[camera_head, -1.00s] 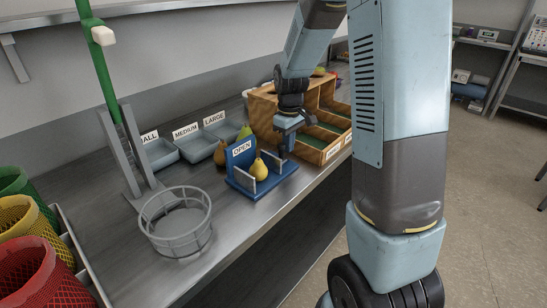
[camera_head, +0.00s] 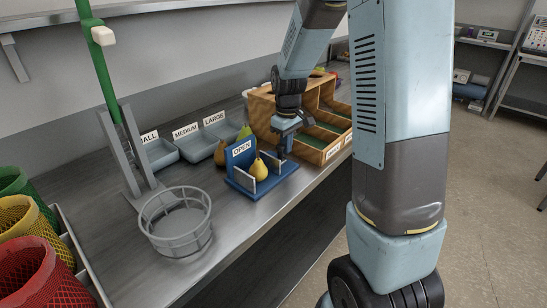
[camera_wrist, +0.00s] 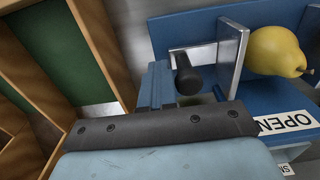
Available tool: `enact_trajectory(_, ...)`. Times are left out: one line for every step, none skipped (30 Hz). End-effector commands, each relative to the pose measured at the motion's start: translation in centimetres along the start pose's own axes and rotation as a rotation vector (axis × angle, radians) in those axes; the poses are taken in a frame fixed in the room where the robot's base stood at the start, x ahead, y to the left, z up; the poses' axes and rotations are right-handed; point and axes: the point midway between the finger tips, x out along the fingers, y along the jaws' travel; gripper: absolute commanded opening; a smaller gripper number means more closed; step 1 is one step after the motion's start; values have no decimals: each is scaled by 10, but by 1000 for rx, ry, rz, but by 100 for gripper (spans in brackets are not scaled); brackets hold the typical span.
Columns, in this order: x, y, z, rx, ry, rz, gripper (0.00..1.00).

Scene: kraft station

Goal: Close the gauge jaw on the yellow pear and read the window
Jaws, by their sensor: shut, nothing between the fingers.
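The blue gauge (camera_head: 241,160) stands on the bench with a label reading OPEN on its upright panel. The yellow pear (camera_head: 259,170) stands on the gauge between its grey jaw plates. In the wrist view, the pear (camera_wrist: 275,50) lies beside a grey jaw plate (camera_wrist: 231,52), close to it; whether they touch is unclear. A black knob (camera_wrist: 187,78) sits on the other side of that plate. My gripper (camera_head: 283,153) is shut and empty at the right end of the gauge. In the wrist view, its fingers (camera_wrist: 155,85) are beside the knob; contact is unclear.
A wooden divided box (camera_head: 318,150) with green lining stands just right of my gripper. Grey trays (camera_head: 198,148) labelled by size, a brown pear and a green pear are behind the gauge. A round wire basket (camera_head: 178,222) stands in front left, with bare bench around it.

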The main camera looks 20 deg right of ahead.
Motion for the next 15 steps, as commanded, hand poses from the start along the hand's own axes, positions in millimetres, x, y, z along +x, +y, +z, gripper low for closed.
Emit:
enact_trajectory(0, -2, 0, -1, 0, -1, 0)
enact_trajectory(0, -3, 0, -1, 0, -1, 0)
enact_trajectory(0, -4, 0, -1, -1, -1, 0)
enact_trajectory(0, -4, 0, -1, -1, -1, 0)
enact_trajectory(0, -5, 0, -1, -1, -1, 0)
enact_trajectory(0, -6, 0, -1, -1, -1, 0)
enact_trajectory(0, -7, 0, -2, -1, -1, 0)
enact_trajectory(0, -8, 0, -2, -1, -1, 0)
enact_trajectory(0, -9, 0, -2, -1, -1, 0)
enact_trajectory(0, -9, 0, -2, -1, -1, 0)
enact_trajectory(0, -9, 0, -2, -1, -1, 0)
enact_trajectory(0, -8, 0, -2, -1, -1, 0)
enact_trajectory(-1, -8, 0, -1, 0, 0, 0)
enact_trajectory(-3, -8, 0, -1, 0, 0, 0)
enact_trajectory(-5, -7, 0, -1, 0, 0, 0)
